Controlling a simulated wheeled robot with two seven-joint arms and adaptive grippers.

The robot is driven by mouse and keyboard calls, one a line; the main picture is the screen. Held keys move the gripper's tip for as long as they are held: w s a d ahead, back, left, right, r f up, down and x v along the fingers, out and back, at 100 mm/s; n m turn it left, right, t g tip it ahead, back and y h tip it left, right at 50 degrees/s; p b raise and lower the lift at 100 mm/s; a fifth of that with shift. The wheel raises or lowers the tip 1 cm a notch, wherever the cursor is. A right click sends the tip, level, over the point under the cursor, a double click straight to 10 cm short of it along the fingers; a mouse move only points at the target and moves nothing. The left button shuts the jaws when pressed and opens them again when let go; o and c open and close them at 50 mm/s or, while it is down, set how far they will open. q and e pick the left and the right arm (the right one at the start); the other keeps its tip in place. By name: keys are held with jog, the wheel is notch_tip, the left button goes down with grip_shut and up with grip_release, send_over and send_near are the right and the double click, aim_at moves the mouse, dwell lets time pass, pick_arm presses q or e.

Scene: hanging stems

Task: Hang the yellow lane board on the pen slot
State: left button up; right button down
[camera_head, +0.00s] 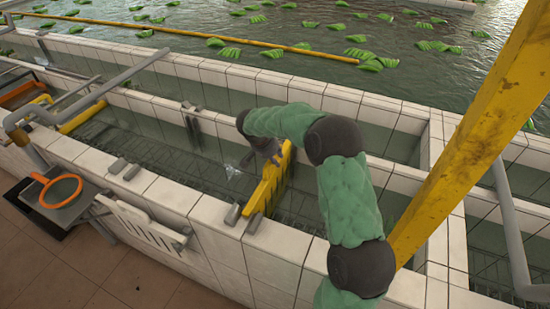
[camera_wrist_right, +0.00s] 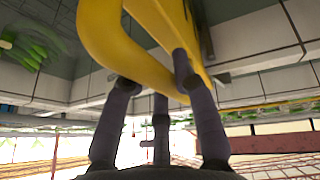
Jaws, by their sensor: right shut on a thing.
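The yellow lane board (camera_head: 268,185) is in the narrow water channel in the head view, running across it from the near wall toward the far wall. Its near end is close to a pair of grey brackets (camera_head: 233,214) on the near wall, which look like the pen slot. I cannot tell whether it rests in them. My right gripper (camera_head: 274,154) is shut on the board's top edge. In the right wrist view its dark fingers (camera_wrist_right: 160,88) close around the yellow board (camera_wrist_right: 125,38). My left gripper is not in view.
Another yellow board (camera_head: 82,115) crosses the channel at the left. A white slotted board (camera_head: 145,227) hangs outside the near wall. An orange hoop (camera_head: 61,191) lies on a grey stand at the left. A thick yellow post (camera_head: 475,130) slants up at the right, beside my right arm.

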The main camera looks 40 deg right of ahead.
grip_release()
jog(key=shift+f, duration=0.1)
dwell(0.4)
dwell(0.4)
jog(key=p+v, duration=0.3)
jog(key=v, duration=0.7)
dwell(0.9)
dwell(0.5)
